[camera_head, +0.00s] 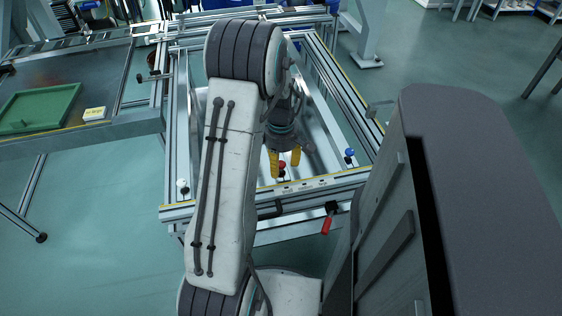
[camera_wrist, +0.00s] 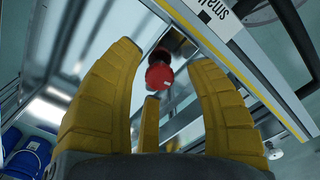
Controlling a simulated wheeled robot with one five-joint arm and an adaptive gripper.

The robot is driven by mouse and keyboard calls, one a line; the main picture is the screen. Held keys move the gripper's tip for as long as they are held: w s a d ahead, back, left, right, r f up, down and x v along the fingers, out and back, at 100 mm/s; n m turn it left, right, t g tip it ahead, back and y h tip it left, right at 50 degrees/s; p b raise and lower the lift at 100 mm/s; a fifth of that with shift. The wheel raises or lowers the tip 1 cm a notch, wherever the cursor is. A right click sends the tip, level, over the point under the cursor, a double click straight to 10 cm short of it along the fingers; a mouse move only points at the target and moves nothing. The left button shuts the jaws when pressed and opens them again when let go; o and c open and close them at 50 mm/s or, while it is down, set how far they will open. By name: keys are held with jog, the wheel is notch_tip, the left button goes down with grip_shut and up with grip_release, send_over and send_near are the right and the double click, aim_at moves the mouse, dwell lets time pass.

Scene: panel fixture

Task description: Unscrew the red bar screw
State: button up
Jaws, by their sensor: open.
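The red bar screw (camera_head: 282,166) shows as a small red knob at the near rail of the metal panel fixture (camera_head: 315,183). In the wrist view the red bar screw (camera_wrist: 160,76) has a round red head and lies between the yellow fingers, near their tips. My gripper (camera_head: 285,161) points down over the near rail, close to the screw. In the wrist view my gripper (camera_wrist: 166,62) is open, with two fingers wide apart and a third finger (camera_wrist: 150,112) below. I cannot tell whether any finger touches the screw.
A blue knob (camera_head: 349,153) stands to the right on the fixture and a white knob (camera_head: 182,184) to the left. A red handle (camera_head: 328,222) hangs below the near rail. A green tray (camera_head: 40,108) and small yellow box (camera_head: 94,113) lie on the left table.

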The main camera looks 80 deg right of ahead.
aim_at(281, 164)
jog(key=shift+r, duration=0.1)
notch_tip(281, 164, up, 12)
dwell(0.6)
dwell(0.7)
jog(key=w+a+r+p, duration=0.2)
jog(key=w+a+r, duration=0.25)
jog(key=w, duration=0.25)
jog(key=w+a+r+n+h+p, duration=0.1)
jog(key=w+a+r+p, duration=0.3)
jog(key=w, duration=0.3)
jog(key=w+a+r+p, duration=0.1)
jog(key=w+a+r, duration=0.3)
jog(key=w+a, duration=0.25)
jog(key=a+r+t+p, duration=0.1)
jog(key=a+r+p, duration=0.3)
jog(key=a, duration=0.8)
jog(key=a+r+n+t+y+p, duration=0.1)
jog(key=a+r+p, duration=0.3)
jog(key=a, duration=0.8)
jog(key=shift+w+a+r+n+t, duration=0.15)
jog(key=shift+a+r+n+t, duration=0.15)
jog(key=shift+t, duration=0.4)
